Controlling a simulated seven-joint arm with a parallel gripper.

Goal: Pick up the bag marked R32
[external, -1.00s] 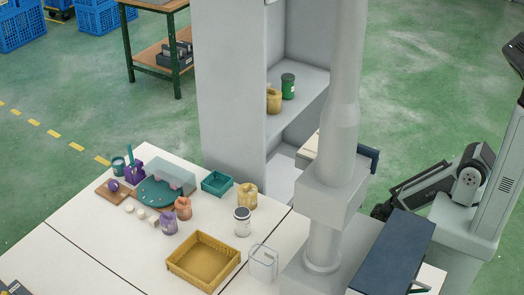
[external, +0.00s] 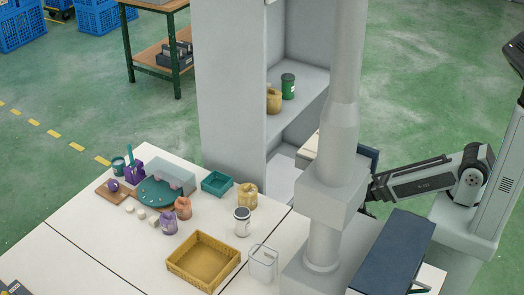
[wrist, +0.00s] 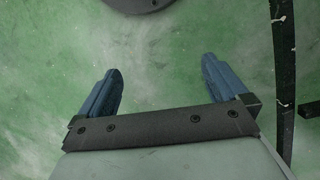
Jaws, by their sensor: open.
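Several small tied bags show in the external view, and no marking on any is legible. A yellow bag (external: 247,196) stands near the table's back right edge. An orange-brown bag (external: 183,208) and a purple bag (external: 168,222) stand close together near the table's middle. Another yellow bag (external: 274,101) stands on the cabinet shelf. My gripper (wrist: 160,70) is open and empty in the wrist view, over green floor. In the external view my gripper is hidden behind the grey column.
The grey column (external: 325,205) stands between the camera and my arm. A yellow crate (external: 204,286), a white jar (external: 242,222), a clear container (external: 263,264) and a teal tray (external: 217,183) occupy the white table (external: 110,232). A green jar (external: 288,86) shares the cabinet shelf.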

